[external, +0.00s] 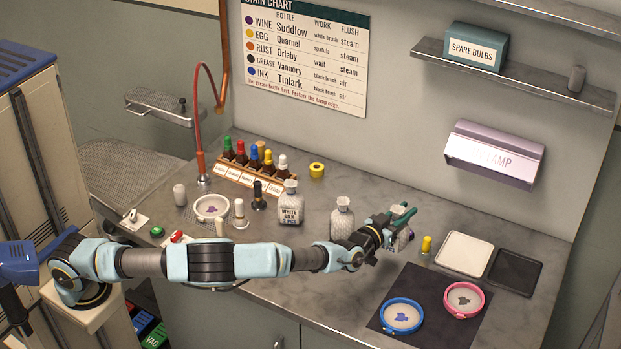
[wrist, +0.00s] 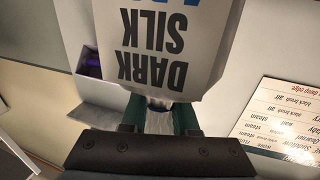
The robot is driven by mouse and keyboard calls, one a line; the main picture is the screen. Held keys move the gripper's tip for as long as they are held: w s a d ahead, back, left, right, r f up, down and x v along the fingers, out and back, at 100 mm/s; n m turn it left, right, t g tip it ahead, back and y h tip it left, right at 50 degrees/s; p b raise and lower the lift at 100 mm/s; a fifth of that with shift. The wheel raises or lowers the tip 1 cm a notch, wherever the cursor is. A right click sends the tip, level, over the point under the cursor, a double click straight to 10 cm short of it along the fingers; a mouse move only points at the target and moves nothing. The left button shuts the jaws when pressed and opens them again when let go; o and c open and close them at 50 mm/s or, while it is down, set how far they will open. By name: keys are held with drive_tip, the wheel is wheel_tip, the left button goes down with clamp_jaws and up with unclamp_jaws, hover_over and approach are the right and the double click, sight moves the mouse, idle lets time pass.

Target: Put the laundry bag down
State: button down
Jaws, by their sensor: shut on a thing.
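My gripper (external: 403,213) is at the right end of my outstretched arm, over the counter. It is shut on the neck of a laundry bag (external: 404,236), mostly hidden behind the fingers in the external view. In the wrist view the bag's white label (wrist: 155,50) reads "DARK SILK", upside down, between and beyond the green fingers (wrist: 158,118). I cannot tell whether the bag touches the counter. A "WHITE SILK" bag (external: 291,206) stands on the counter, and another pale bag (external: 342,217) stands just left of my gripper.
A yellow-topped bottle (external: 426,246) stands close right of my gripper. Beyond it lie a white tray (external: 465,253) and a black tray (external: 513,272). A dark mat (external: 435,334) with blue (external: 402,317) and pink (external: 464,299) hoops lies in front. The lamp housing (external: 494,155) hangs on the wall.

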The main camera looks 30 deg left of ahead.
drive_tip(key=shift+f+p, duration=0.4)
drive_tip(key=shift+f, duration=1.6)
drive_tip(key=shift+f, duration=0.15)
drive_tip(key=c, duration=0.7)
unclamp_jaws()
drive_tip(key=shift+s, duration=0.1)
drive_tip(key=b+v, duration=0.2)
drive_tip(key=v, duration=0.9)
drive_tip(key=shift+s+a+b, duration=0.2)
drive_tip(key=shift+s+b, duration=0.2)
